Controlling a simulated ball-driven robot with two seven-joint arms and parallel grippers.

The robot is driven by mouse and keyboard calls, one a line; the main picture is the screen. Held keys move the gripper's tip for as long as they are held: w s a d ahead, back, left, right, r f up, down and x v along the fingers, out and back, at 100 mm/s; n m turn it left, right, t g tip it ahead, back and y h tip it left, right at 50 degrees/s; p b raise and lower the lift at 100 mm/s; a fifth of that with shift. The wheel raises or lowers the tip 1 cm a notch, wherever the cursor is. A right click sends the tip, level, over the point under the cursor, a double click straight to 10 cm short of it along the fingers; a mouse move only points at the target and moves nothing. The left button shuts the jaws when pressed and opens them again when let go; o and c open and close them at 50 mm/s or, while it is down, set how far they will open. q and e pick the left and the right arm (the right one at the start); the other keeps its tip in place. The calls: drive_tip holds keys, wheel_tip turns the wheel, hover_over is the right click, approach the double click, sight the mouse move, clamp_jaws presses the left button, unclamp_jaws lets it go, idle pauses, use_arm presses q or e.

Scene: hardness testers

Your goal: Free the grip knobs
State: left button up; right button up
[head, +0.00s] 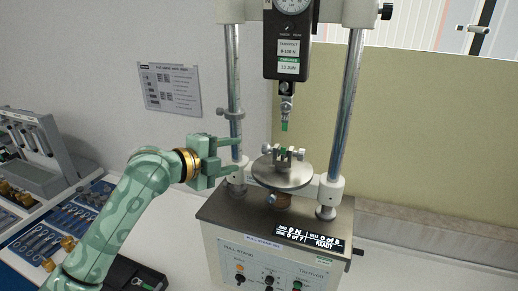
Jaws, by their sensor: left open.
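The test stand (268,225) stands in the middle of the head view. On its round metal plate (283,174) sits a small lower grip (285,158) with small metal knobs; a pale one (266,149) shows at its left side. An upper grip (286,104) with a green tip hangs from the black force gauge (288,45), apart from the lower grip. My left gripper (238,154) is open and empty. Its fingers point right, close to the left column, left of the lower grip. Whether they touch the column I cannot tell. My right gripper is out of view.
Two upright metal columns (348,95) flank the plate. A display (310,240) reading READY is on the base front, above a control panel (270,273). Blue trays with tools (75,218) and a grey rack (35,145) lie left. The white bench is clear at right.

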use_arm(q)
drive_tip(key=x, duration=1)
drive_tip(key=shift+w+d+f, duration=0.1)
drive_tip(key=shift+w+d, duration=0.1)
drive_tip(key=shift+w, duration=0.05)
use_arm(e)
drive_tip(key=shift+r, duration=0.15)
use_arm(q)
drive_tip(key=c, duration=1)
drive_tip(key=f+m+t+h+b, duration=0.1)
drive_tip(key=t+b, duration=0.1)
drive_tip(key=b, duration=0.7)
drive_tip(key=t+h+b, duration=0.1)
drive_tip(key=h+b, duration=0.1)
drive_tip(key=b, duration=0.8)
drive_tip(key=shift+f+m+t, duration=0.4)
drive_tip(key=shift+r+b, duration=0.1)
drive_tip(key=shift+b, duration=0.35)
drive_tip(key=shift+r, duration=0.25)
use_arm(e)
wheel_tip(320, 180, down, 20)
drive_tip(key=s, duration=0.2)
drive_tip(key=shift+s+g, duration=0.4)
